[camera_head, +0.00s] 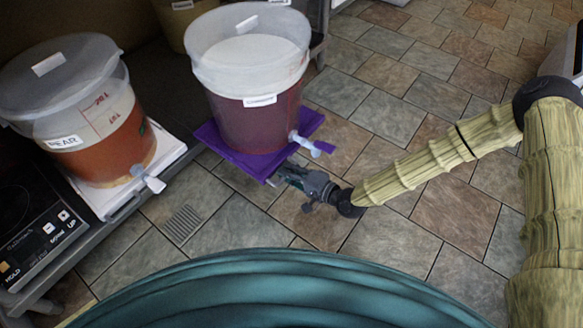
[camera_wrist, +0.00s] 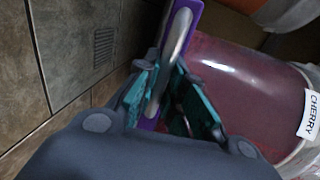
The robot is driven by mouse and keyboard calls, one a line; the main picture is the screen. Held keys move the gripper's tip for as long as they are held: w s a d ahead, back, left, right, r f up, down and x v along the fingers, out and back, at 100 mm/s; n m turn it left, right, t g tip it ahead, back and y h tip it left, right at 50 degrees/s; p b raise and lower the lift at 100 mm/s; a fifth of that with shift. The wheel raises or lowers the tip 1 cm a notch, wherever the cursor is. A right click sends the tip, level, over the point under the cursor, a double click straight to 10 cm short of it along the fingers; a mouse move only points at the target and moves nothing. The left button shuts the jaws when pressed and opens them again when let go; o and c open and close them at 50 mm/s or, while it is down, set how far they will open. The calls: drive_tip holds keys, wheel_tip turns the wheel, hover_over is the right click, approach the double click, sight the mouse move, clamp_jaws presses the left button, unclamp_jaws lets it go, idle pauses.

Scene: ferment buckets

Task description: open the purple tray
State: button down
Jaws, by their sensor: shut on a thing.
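The purple tray (camera_head: 234,149) juts out from the dark shelf over the floor in the head view, with a bucket of dark red liquid (camera_head: 256,125) standing on it. In the wrist view the tray's purple edge (camera_wrist: 192,8) carries a metal bar handle (camera_wrist: 178,38). My gripper (camera_head: 277,177) is at the tray's front edge; in the wrist view its teal fingers (camera_wrist: 163,100) are shut around the handle. The bucket, labelled CHERRY in the wrist view (camera_wrist: 240,85), is right beside the fingers. The tray's back part is hidden under the bucket.
A PEAR bucket (camera_head: 80,120) stands on a white tray (camera_head: 170,150) at left. A white spigot (camera_head: 305,144) sticks out from the cherry bucket near my gripper. A cooktop (camera_head: 30,225) is at lower left. Tiled floor (camera_head: 400,235) lies open to the right.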

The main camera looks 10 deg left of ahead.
drive_tip(key=shift+s, duration=0.15)
drive_tip(key=c, duration=1.5)
unclamp_jaws()
drive_tip(key=shift+d, duration=0.1)
drive_tip(key=v, duration=1.2)
drive_tip(key=shift+f, duration=0.1)
